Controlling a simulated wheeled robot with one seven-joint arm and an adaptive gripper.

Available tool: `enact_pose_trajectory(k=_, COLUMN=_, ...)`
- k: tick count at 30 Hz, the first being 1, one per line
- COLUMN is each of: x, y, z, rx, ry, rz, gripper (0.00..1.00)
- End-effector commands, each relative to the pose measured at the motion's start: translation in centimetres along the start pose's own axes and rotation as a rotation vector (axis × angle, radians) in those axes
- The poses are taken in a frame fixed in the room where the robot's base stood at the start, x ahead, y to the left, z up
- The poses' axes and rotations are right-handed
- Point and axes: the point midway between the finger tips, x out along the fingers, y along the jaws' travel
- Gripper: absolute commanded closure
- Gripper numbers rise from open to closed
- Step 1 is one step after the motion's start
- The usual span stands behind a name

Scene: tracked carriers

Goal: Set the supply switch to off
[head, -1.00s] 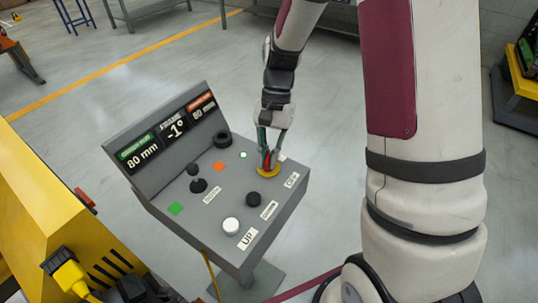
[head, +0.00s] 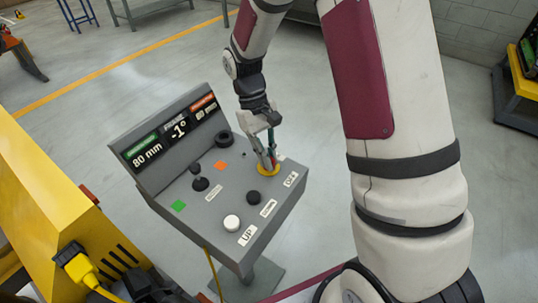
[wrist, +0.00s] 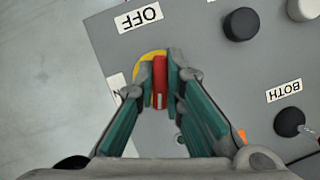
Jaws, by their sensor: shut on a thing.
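The supply switch is a red handle (wrist: 160,82) on a round yellow base (wrist: 148,60), and the base also shows in the head view (head: 268,170). My gripper (wrist: 160,88) is shut on the red handle, one finger on each side. In the wrist view the handle stands nearly upright in the picture, its upper end toward the OFF label (wrist: 139,17). A second white label (wrist: 117,84) beside the base is partly hidden by a finger. A small round lamp (wrist: 179,138) near the fingers looks dark.
The grey console (head: 190,225) carries a black knob (wrist: 241,24), a white button (head: 232,222) and several other controls close by. Its display (head: 147,153) reads 80 mm and -1°. A yellow machine (head: 50,205) stands at the left.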

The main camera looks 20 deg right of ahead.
Motion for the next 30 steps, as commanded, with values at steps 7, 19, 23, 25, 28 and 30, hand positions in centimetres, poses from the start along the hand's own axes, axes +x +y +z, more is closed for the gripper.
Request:
enact_pose_trajectory(k=7, x=-0.17, y=-0.01, z=-0.02, rx=-0.170, ry=0.004, rz=0.072, gripper=1.00)
enact_pose_trajectory(k=19, x=-0.17, y=0.04, z=-0.06, rx=-0.305, ry=0.005, rz=0.128, gripper=1.00)
enact_pose_trajectory(k=23, x=-0.17, y=0.05, z=-0.09, rx=-0.317, ry=0.005, rz=0.134, gripper=1.00)
enact_pose_trajectory(k=25, x=-0.17, y=0.06, z=-0.10, rx=-0.319, ry=0.005, rz=0.135, gripper=1.00)
enact_pose_trajectory(k=28, x=-0.17, y=0.06, z=-0.11, rx=-0.320, ry=0.006, rz=0.135, gripper=1.00)
enact_pose_trajectory(k=30, x=-0.18, y=0.05, z=-0.11, rx=-0.319, ry=0.006, rz=0.135, gripper=1.00)
